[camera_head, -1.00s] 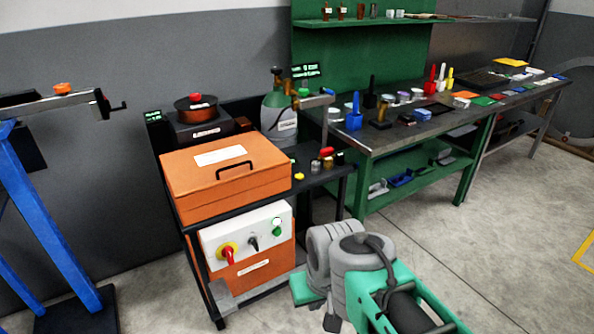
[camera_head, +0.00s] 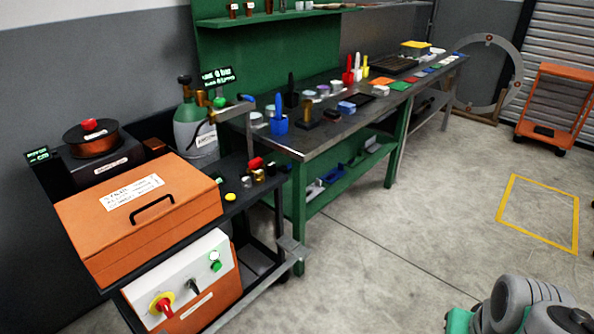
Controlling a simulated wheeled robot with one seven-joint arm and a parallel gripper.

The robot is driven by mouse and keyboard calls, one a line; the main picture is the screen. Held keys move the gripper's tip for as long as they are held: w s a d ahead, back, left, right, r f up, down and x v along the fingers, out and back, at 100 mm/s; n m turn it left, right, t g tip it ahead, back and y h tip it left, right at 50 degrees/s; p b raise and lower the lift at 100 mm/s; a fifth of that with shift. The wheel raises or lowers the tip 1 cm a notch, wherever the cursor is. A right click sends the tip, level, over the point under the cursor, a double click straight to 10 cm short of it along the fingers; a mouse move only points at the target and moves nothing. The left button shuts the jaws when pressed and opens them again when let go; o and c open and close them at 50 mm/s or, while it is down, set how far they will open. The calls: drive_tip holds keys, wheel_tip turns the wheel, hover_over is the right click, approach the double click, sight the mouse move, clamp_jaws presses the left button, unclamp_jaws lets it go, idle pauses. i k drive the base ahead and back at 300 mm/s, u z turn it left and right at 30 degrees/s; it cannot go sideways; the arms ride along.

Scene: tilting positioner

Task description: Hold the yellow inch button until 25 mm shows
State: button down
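A small round yellow piece (camera_head: 231,197) sits on the black cart top, beside the orange case; it looks like a button, but I cannot read any label on it. A dark display with green text (camera_head: 217,77) stands above the gas bottle, and a smaller one (camera_head: 37,155) stands at the left; I cannot make out a millimetre value on either. Grey and green parts of my own arm show at the bottom right, well away from the yellow piece. My gripper is not in view.
The orange case (camera_head: 120,235) covers the cart's left part. Below it is a white panel (camera_head: 185,272) with a red knob and green button. Small dark and brass items crowd the yellow piece. A green workbench (camera_head: 300,215) stands behind.

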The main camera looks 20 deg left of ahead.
sight(229, 198)
drive_tip(key=z, duration=0.3)
drive_tip(key=i, duration=1.5)
drive_tip(key=u, duration=2.7)
